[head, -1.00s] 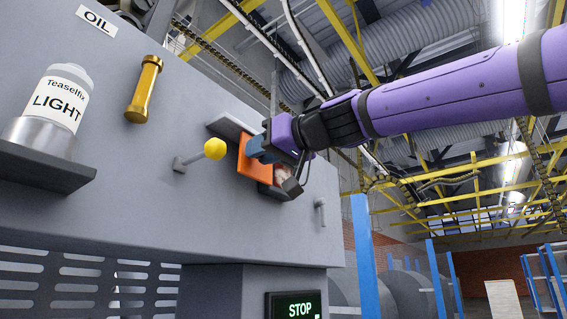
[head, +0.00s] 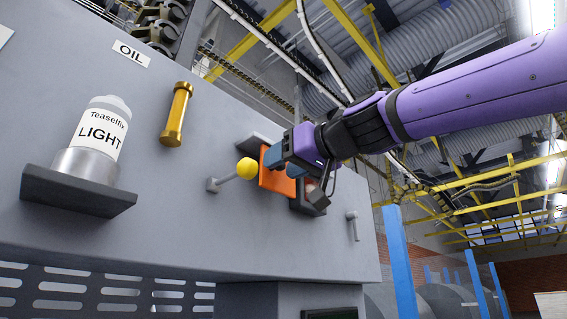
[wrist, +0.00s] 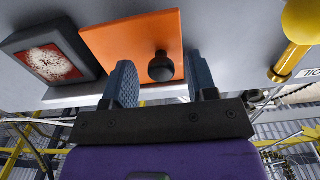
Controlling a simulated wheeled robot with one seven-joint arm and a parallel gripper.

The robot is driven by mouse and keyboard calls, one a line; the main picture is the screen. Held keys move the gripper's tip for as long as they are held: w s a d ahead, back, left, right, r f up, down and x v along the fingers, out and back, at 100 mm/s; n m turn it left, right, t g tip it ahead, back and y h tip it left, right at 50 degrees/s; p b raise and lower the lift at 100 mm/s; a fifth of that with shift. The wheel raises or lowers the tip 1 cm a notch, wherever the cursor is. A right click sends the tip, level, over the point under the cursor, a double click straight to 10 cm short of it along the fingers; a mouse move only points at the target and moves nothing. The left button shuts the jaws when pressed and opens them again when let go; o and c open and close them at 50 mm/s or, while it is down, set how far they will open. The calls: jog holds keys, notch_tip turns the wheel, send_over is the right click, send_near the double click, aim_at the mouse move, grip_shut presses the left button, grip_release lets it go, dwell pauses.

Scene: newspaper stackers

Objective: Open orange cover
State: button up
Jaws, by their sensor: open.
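The orange cover (head: 268,178) is a flat plate on the grey machine wall, partly hidden behind my gripper in the head view. In the wrist view the orange cover (wrist: 125,42) fills the upper middle and carries a round black knob (wrist: 160,67). My gripper (wrist: 161,80) is open, with one blue ridged finger to each side of the knob. I cannot tell whether either finger touches it. In the head view my gripper (head: 277,158) is right at the cover. The knob is hidden there.
A lever with a yellow ball (head: 247,168) sticks out just left of the cover. A dark-framed red and white panel (wrist: 50,64) lies beside the cover. A bottle (head: 98,130) stands on a shelf (head: 75,192) further left, and a gold cylinder (head: 176,115) hangs between.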

jog(key=v, duration=1)
jog(key=shift+s+d, duration=0.1)
jog(key=shift+d, duration=0.05)
